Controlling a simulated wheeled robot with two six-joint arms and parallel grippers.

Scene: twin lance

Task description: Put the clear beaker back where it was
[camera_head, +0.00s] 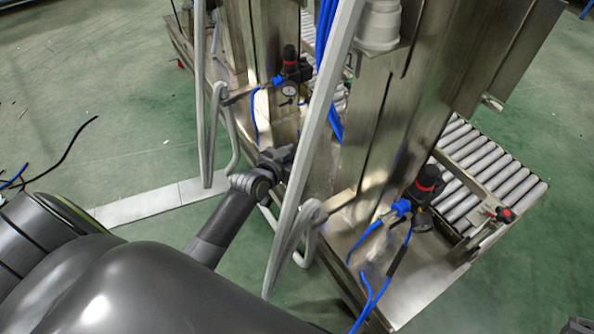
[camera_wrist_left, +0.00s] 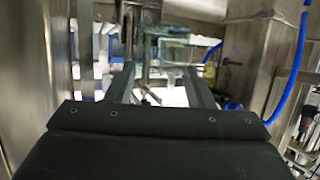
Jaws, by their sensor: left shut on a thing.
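My left gripper (camera_head: 284,160) reaches in among the steel posts of a machine in the head view, its tips beside a metal panel. In the left wrist view its two fingers (camera_wrist_left: 160,78) point forward and are shut on a clear, greenish, glass-like thing, which looks like the clear beaker (camera_wrist_left: 172,48). The beaker's outline is blurred against the bright background, and I cannot tell its tilt. I cannot make out the beaker in the head view.
Bent grey rails (camera_head: 318,150) stand close around my left arm. Valves with red-banded black knobs (camera_head: 427,184) and blue hoses (camera_head: 362,242) sit on the machine. A roller conveyor (camera_head: 490,172) is at the right. Green floor (camera_head: 140,150) is open at the left.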

